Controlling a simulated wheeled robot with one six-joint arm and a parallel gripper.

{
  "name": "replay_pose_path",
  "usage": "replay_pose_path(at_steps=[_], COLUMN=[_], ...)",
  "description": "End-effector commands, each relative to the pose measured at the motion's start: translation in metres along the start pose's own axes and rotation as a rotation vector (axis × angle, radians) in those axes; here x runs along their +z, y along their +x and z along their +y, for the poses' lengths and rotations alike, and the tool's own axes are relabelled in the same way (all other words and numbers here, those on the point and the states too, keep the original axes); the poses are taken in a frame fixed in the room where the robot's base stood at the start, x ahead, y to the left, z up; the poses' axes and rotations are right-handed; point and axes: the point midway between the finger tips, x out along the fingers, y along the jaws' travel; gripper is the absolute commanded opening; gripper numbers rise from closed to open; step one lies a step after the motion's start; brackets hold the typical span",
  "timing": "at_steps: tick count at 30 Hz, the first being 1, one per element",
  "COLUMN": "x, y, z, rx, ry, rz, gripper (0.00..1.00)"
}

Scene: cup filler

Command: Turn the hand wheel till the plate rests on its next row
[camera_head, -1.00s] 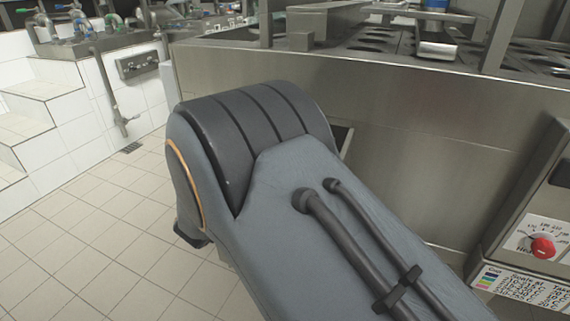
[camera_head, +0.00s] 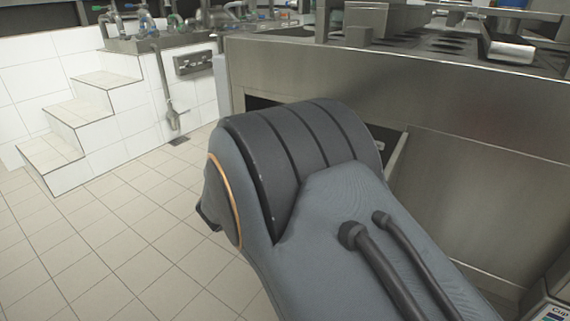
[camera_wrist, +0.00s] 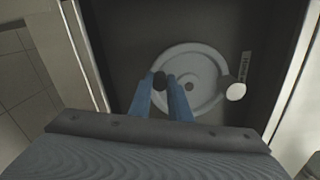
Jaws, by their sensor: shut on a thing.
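In the wrist view a pale round hand wheel (camera_wrist: 203,107) is set in a dark recess, with a dark hub at its centre. A white knob (camera_wrist: 235,91) stands out at its right side. My gripper (camera_wrist: 164,82), with two blue fingers, reaches to the left part of the wheel and is shut there. What exactly lies between the fingertips is partly hidden; a dark spot shows at the left tip. In the head view my arm hides the gripper and the wheel. I cannot pick out the plate or its row for certain.
A steel cabinet (camera_head: 480,160) stands to the right, with a perforated top (camera_head: 440,45). The recess has bright metal edges (camera_wrist: 292,70) and a small label (camera_wrist: 246,66). White tiled steps (camera_head: 60,140) stand at far left. The tiled floor (camera_head: 100,250) is clear at left.

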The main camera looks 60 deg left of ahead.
Motion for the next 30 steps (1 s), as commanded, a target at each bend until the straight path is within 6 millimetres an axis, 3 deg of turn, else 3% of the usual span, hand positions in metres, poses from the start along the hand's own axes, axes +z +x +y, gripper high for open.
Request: replay_pose_path(at_steps=[20,21,23,30], x=[0.0044,0.0044,0.0042,0.0028], y=[-0.0011,-0.0011,-0.0010,0.0003], z=[-0.0003,-0.0004,-0.0004,-0.0008], rx=[0.001,0.001,0.001,0.000], ry=[0.054,0.054,0.054,0.054], rz=[-0.003,-0.003,-0.003,0.000], gripper=[0.00,0.24,0.34,0.36])
